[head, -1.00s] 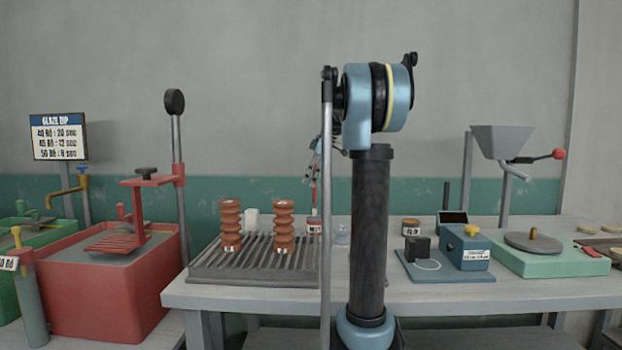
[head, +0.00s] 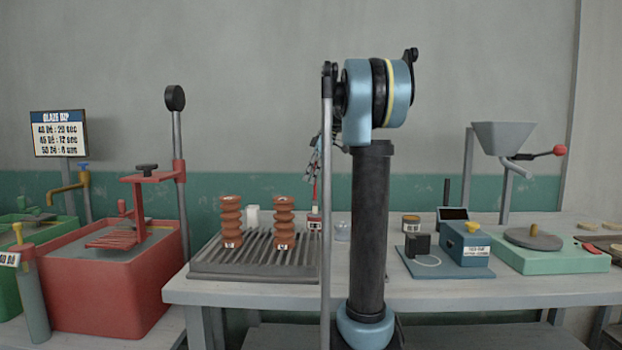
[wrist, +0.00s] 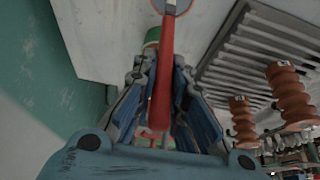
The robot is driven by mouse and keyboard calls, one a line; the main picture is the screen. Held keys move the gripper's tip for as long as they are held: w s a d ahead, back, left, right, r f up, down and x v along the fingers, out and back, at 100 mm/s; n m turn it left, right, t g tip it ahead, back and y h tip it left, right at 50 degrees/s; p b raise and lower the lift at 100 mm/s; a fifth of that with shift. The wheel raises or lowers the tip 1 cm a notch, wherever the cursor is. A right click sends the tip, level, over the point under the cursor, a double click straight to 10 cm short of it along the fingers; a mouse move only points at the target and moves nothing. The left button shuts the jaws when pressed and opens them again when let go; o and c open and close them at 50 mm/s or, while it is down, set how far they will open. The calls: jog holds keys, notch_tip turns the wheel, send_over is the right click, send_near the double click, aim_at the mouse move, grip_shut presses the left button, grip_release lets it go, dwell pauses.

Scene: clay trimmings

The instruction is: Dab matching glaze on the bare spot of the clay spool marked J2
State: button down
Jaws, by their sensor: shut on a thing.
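Two ribbed orange-brown clay spools stand upright on a grey slatted rack (head: 205,268), the left spool (head: 231,222) and the right spool (head: 284,222). Each has a small white tag near its base, too small to read, so I cannot tell which is J2. No bare spot is clear. My gripper (head: 316,165) is behind and right of the spools, partly hidden by my arm. In the wrist view it is shut on a red-handled brush (wrist: 166,75). The brush points down to a small labelled jar (head: 314,222); I cannot tell whether its tip is inside.
A white cup (head: 252,217) stands behind the spools. A clear jar (head: 342,231) and a labelled brown jar (head: 411,224) stand to the right. A blue box (head: 463,243) and a green wheel base (head: 540,260) lie further right. A red glaze tank (head: 105,290) stands left of the table.

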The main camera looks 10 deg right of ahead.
jog(key=shift+f, duration=0.4)
dwell(1.2)
jog(key=shift+r, duration=0.1)
notch_tip(320, 180, up, 7)
dwell(1.0)
jog(key=shift+s, duration=0.1)
dwell(0.4)
